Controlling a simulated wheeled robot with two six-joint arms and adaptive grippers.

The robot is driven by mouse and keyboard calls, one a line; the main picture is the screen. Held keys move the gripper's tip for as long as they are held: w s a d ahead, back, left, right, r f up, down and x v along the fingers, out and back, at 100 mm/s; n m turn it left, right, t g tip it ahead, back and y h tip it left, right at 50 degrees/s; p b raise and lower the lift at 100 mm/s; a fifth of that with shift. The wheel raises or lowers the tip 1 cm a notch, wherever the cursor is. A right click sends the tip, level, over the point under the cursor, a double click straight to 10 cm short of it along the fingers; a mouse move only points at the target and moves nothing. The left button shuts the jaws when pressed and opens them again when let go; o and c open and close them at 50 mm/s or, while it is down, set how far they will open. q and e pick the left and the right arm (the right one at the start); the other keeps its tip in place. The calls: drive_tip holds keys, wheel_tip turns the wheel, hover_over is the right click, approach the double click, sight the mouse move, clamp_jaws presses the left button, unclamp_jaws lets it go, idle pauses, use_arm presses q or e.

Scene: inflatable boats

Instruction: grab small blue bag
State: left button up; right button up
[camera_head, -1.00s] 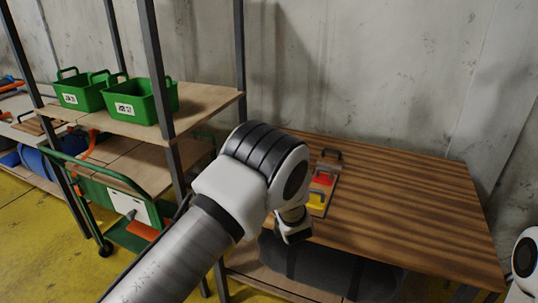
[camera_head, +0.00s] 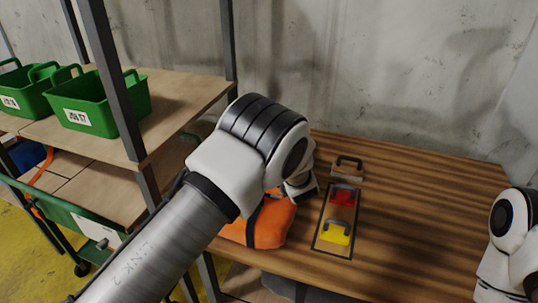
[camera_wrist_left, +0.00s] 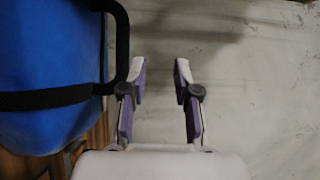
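A blue bag (camera_wrist_left: 50,50) with a black strap fills the left side of the left wrist view. Its black handle (camera_wrist_left: 122,45) stands just left of my left gripper (camera_wrist_left: 160,80). The fingers are spread with nothing between them. I cannot tell whether the left finger touches the handle. In the head view my left arm comes in from the left and its gripper end (camera_head: 301,187) is over the table's left part, mostly hidden. I cannot make out the blue bag there. Part of my right arm shows at the right edge, its gripper out of view.
An orange bag (camera_head: 268,225) lies on the wooden table (camera_head: 425,215), partly behind my arm. Beside it are a red block (camera_head: 343,196), a yellow block (camera_head: 336,233) and a handled wooden piece (camera_head: 347,170). A shelf with green bins (camera_head: 95,105) stands left. The table's right part is clear.

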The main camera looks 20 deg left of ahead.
use_arm(q)
drive_tip(key=f, duration=0.4)
drive_tip(key=shift+s+d, duration=0.2)
drive_tip(key=shift+s, duration=0.2)
drive_tip(key=x, duration=0.5)
drive_tip(key=f+p+x, duration=0.1)
drive_tip(key=x, duration=0.2)
drive_tip(key=shift+w+a, duration=0.1)
drive_tip(key=shift+w, duration=0.05)
clamp_jaws()
drive_tip(key=shift+r, duration=0.25)
